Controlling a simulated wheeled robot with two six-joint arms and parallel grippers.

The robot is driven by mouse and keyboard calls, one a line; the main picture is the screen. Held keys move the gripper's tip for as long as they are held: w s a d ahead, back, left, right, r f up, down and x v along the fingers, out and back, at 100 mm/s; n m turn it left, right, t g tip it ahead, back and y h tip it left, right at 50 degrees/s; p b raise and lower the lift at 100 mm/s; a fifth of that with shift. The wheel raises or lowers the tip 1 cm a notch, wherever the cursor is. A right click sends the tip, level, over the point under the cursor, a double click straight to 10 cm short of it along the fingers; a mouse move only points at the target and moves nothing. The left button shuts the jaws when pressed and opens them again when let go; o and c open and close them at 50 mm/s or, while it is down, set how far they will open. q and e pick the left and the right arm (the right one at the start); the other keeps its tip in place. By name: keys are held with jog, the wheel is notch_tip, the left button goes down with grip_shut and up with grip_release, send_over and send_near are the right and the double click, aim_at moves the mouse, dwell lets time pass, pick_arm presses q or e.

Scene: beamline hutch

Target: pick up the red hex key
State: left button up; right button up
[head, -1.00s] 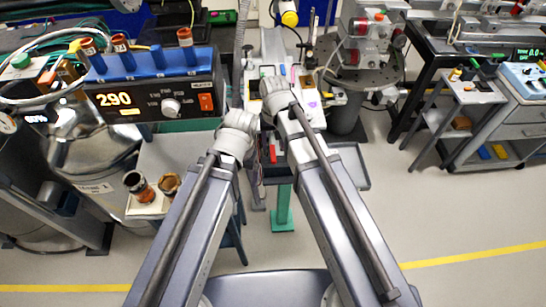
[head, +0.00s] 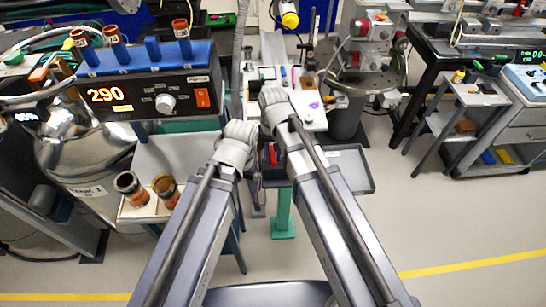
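A small upright red item (head: 273,154) shows in the gap between my two arms, at a dark holder above a green post. It is too small and partly hidden to tell whether it is the red hex key. My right gripper (head: 272,97) is above and beyond it, over the near edge of the white bench plate. My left gripper (head: 240,131) is to the left of the red item, beside the controller box. Both grippers are seen from behind, their fingertips hidden by the wrists, so their opening does not show.
A controller box reading 290 (head: 150,92) stands close on the left. A grey tray (head: 347,170) lies right of my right arm. A cart (head: 470,100) stands farther right, with open floor before it.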

grip_shut()
dwell(0.9)
